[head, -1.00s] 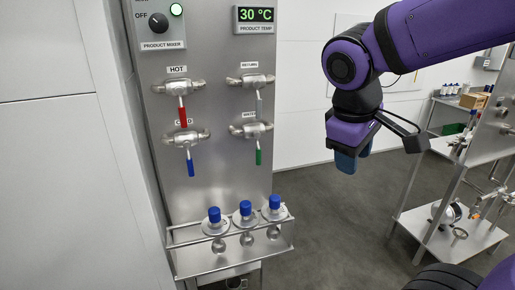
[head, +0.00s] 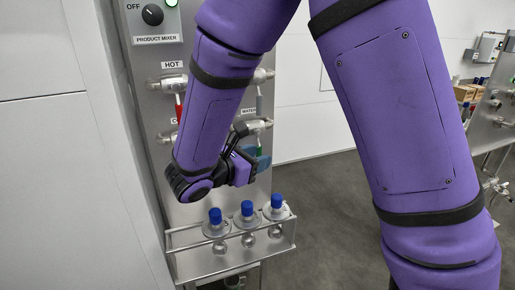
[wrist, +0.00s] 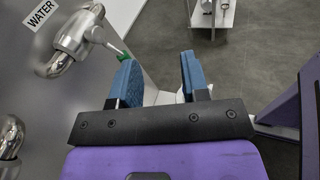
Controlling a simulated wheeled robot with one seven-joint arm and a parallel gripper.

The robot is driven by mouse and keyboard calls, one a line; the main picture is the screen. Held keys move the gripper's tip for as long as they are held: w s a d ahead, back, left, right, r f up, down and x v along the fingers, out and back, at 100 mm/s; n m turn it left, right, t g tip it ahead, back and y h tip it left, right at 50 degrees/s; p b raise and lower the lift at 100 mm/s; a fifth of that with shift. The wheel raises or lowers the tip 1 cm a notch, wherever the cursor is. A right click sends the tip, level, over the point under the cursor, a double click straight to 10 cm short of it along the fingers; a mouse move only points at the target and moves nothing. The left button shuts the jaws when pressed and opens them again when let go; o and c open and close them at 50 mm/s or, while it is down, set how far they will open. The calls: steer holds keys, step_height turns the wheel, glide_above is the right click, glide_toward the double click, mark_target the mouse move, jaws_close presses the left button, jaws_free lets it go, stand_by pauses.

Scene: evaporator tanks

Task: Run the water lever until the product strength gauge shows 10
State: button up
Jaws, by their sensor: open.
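The water valve (head: 258,124) is on the steel panel, its label partly behind my arm. Its green lever (head: 258,146) hangs down, mostly hidden by my gripper (head: 258,159). In the wrist view the valve (wrist: 78,36) is at upper left, under the WATER label (wrist: 40,12). The green lever (wrist: 117,49) runs towards the left finger, which hides its end. My gripper (wrist: 158,78) is open with nothing seen between its blue fingers. I cannot tell whether the left finger touches the lever. No product strength gauge is in view.
Below the valves a rack (head: 205,270) holds blue-capped bottles (head: 247,208), close under my gripper. The red hot lever (head: 179,110) is left of my forearm. The mixer knob (head: 152,14) is above. Open floor (head: 325,215) lies to the right.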

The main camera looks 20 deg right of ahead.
mark_target(259, 149)
steer(key=w+a+f+n+t, duration=0.2)
steer(key=a+f+n+t, duration=0.1)
steer(key=a+n+t, duration=0.15)
steer(key=shift+m+g, duration=0.45)
steer(key=x, duration=1)
steer(key=shift+w+d+r, duration=0.1)
steer(key=shift+w+r, duration=0.05)
steer(key=shift+w, duration=0.25)
jaws_close()
